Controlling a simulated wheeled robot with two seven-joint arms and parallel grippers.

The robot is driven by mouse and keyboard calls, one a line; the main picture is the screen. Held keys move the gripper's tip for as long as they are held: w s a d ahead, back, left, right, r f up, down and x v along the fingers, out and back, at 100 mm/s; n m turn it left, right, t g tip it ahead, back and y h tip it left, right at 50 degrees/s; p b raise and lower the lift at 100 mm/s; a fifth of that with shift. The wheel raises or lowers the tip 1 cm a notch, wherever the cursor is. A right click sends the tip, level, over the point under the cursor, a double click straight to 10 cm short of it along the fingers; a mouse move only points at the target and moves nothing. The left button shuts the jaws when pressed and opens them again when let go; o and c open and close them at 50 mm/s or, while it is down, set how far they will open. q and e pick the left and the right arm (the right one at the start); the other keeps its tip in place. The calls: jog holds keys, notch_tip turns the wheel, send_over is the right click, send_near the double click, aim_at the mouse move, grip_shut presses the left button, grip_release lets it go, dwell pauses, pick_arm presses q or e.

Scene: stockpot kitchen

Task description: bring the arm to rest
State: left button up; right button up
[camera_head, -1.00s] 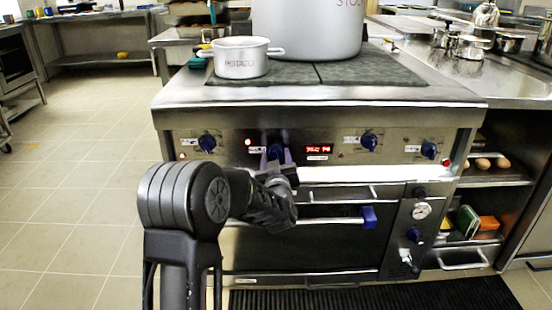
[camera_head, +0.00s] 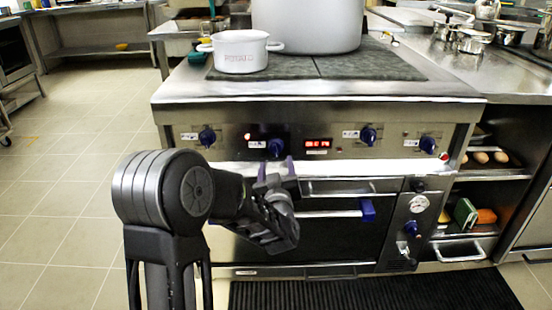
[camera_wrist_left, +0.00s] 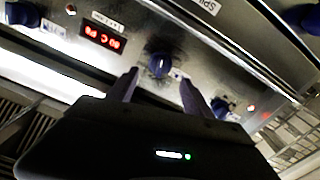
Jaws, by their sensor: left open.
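My left gripper (camera_head: 276,167) is open and empty in front of the stove's control panel (camera_head: 345,148), just below a blue knob (camera_head: 277,147). In the left wrist view my left gripper (camera_wrist_left: 158,85) shows two purple fingertips spread apart, with the blue knob (camera_wrist_left: 160,64) beyond and between them. The fingers look apart from the knob. My left arm comes in from the lower left of the head view. My right gripper is not in view.
A white small pot (camera_head: 240,52) and a large stockpot (camera_head: 307,25) stand on the cooktop (camera_head: 375,66). The oven handle (camera_head: 335,214) sits right of my gripper. A dark mat (camera_head: 370,293) lies below. The tiled floor (camera_head: 60,190) at left is clear.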

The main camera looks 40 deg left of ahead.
pick_arm(q)
jog(key=shift+d, duration=0.1)
dwell(0.5)
jog(key=s+d+f+m+g+h, duration=0.25)
jog(key=d+f+h, duration=0.25)
jog(key=d+f, duration=0.55)
jog(key=s+d+f+m+g+h, duration=0.25)
jog(key=d+f+h, duration=0.4)
jog(key=f, duration=0.65)
jog(key=s+d+f+m+g+h, duration=0.2)
jog(key=s+d+f+g, duration=0.2)
jog(key=s+d+f, duration=0.65)
jog(key=s+d+f+m+g+h, duration=0.1)
jog(key=s+d+f+g, duration=0.3)
jog(key=s+d+f, duration=0.7)
jog(key=s+r+p, duration=0.2)
jog(key=r+p, duration=1.3)
jog(key=r, duration=0.2)
jog(key=s+a+r+p, duration=0.1)
jog(key=s+r+p, duration=0.1)
jog(key=r+p, duration=1.2)
notch_tip(320, 180, up, 3)
jog(key=shift+s+a+m+g+p, duration=0.2)
jog(key=shift+s+m+g+p, duration=0.05)
jog(key=shift+m+g+p, duration=0.1)
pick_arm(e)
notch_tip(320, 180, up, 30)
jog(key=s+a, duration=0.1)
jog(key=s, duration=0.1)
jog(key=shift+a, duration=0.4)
